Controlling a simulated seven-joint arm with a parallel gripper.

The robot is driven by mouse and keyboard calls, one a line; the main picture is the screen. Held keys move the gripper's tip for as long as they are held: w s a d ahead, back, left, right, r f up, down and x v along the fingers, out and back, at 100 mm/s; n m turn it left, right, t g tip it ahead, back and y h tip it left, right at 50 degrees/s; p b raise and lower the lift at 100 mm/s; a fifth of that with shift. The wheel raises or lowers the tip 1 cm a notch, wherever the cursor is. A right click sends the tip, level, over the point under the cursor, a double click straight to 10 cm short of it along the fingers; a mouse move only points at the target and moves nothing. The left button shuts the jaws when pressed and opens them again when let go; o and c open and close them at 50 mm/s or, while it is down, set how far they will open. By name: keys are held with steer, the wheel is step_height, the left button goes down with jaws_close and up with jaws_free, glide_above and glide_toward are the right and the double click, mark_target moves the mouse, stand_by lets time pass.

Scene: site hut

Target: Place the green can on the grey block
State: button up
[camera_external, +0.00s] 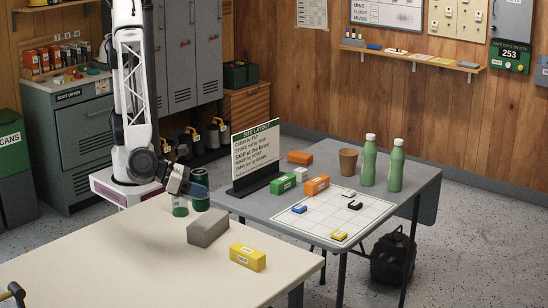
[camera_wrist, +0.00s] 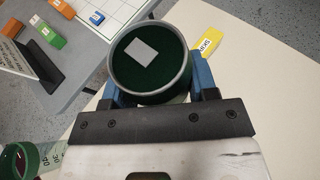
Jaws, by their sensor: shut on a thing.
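The green can (camera_wrist: 127,80), dark green with a grey rim and a pale grey square on its end, sits between the blue fingers of my gripper (camera_wrist: 155,88) in the wrist view. My gripper (camera_external: 188,187) is shut on it. In the external view the held can (camera_external: 200,178) is just beyond the fingers, left of and above the grey block (camera_external: 208,229). The can looks raised and apart from the block. The grey block lies on the cream table with its top bare. I cannot make it out in the wrist view.
The grey table behind holds a sign (camera_external: 256,151), coloured blocks and bottles.

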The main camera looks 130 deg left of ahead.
step_height(320, 180, up, 2)
glide_above(208, 219)
steer(key=shift+d+r, duration=0.1)
steer(key=shift+r, duration=0.05)
step_height(208, 219, down, 6)
stand_by(0.8)
steer(key=shift+f, duration=0.25)
steer(key=shift+f, duration=1.75)
steer(key=shift+f, duration=0.15)
steer(key=o, duration=0.9)
